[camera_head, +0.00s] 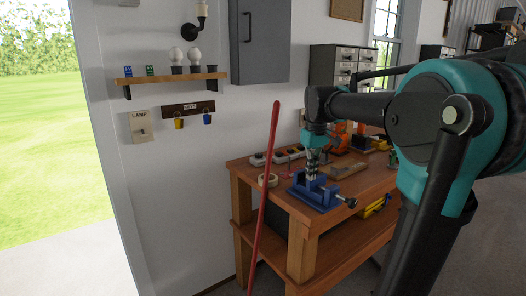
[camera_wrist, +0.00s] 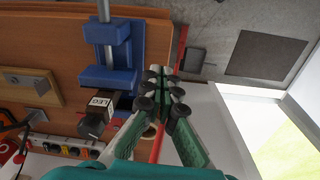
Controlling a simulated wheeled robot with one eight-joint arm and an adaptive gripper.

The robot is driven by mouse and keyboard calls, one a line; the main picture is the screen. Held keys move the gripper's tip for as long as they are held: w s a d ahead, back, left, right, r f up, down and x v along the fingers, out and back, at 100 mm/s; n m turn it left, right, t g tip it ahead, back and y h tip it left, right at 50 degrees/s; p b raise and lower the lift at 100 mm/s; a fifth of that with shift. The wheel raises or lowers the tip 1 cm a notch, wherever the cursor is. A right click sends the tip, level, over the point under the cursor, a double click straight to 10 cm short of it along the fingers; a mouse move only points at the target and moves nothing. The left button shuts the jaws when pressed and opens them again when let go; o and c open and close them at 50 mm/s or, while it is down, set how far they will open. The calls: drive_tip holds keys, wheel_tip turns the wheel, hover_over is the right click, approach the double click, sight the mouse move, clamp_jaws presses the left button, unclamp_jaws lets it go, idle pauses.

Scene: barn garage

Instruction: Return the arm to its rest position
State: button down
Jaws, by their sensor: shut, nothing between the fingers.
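My gripper (camera_head: 312,172) is at the end of my teal and black arm, over the front part of the wooden workbench (camera_head: 278,188). In the head view its fingertips point down just above the blue vise (camera_head: 316,192) and overlap it, so I cannot tell the exact gap. In the wrist view the fingers (camera_wrist: 160,92) are together with nothing between them. The vise (camera_wrist: 122,58) lies beside them to the left there, with a dark piece labelled "LEG" (camera_wrist: 97,104) near it. My arm is bent and stretched out from the right.
A red pole (camera_head: 264,190) leans in front of the bench, close to my gripper's left. A tape roll (camera_head: 268,180), power strip (camera_head: 276,156) and orange tool (camera_head: 340,136) are on the bench. A wall shelf (camera_head: 170,78) and grey cabinet (camera_head: 259,40) are behind.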

drive_tip(key=s+d+f+m+t, duration=0.1)
drive_tip(key=s+f+m, duration=0.2)
drive_tip(key=s+f, duration=0.7)
drive_tip(key=s+d+f+m+t, duration=0.2)
drive_tip(key=s+f, duration=0.8)
drive_tip(key=f, duration=0.5)
drive_tip(key=shift+f+m, duration=0.35)
drive_tip(key=shift+m, duration=0.05)
drive_tip(key=shift+s, duration=0.1)
